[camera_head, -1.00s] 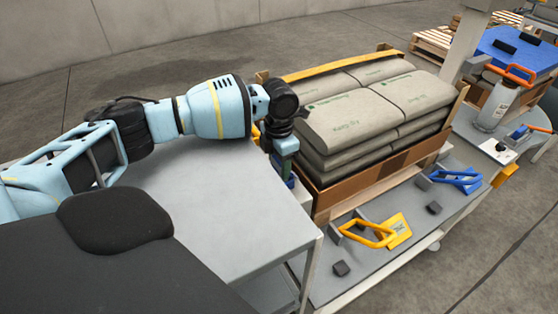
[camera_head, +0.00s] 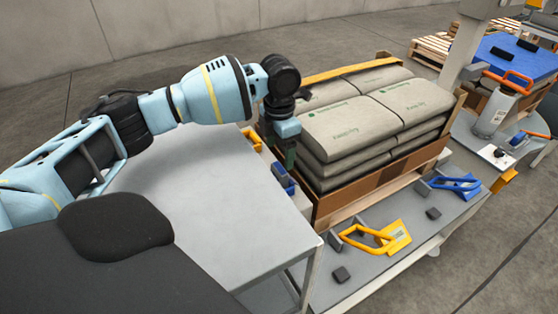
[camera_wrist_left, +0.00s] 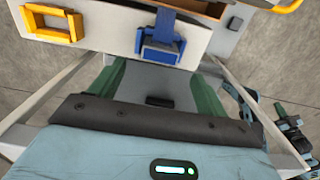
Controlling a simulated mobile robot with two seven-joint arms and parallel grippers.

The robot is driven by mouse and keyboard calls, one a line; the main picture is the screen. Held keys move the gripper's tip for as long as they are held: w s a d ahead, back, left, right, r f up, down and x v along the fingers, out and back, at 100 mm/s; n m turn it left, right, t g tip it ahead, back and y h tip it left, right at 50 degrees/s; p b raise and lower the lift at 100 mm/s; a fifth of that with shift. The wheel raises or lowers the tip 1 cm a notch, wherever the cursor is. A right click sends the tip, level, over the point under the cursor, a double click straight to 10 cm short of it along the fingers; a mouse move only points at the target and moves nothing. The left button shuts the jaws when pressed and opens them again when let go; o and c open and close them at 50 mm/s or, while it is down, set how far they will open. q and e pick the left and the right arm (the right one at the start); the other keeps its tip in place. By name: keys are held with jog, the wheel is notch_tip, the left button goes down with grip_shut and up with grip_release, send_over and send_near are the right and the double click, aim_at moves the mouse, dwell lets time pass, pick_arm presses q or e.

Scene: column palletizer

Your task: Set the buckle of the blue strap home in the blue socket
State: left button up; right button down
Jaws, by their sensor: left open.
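In the left wrist view a blue block, apparently the blue socket (camera_wrist_left: 160,48), is on a pale ledge, with a darker blue strap-like piece (camera_wrist_left: 166,20) running into it from above. I cannot tell whether a buckle is seated there. Blue also shows by the table edge in the head view (camera_head: 284,179). My left gripper (camera_wrist_left: 163,75), with green fingers, is open and empty, its fingers to either side below the blue block. In the head view my left gripper (camera_head: 288,150) points down beside the bag stack.
A yellow frame (camera_wrist_left: 52,24) is left of the blue block. Grey bags (camera_head: 350,125) fill a brown crate (camera_head: 375,178) close by. A yellow handle (camera_head: 375,237) and a blue handle (camera_head: 455,187) lie on the lower deck. The grey table (camera_head: 215,200) is clear.

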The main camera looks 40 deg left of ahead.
aim_at(279, 168)
pick_arm(q)
jog(key=shift+r, duration=2.45)
jog(key=shift+r, duration=0.1)
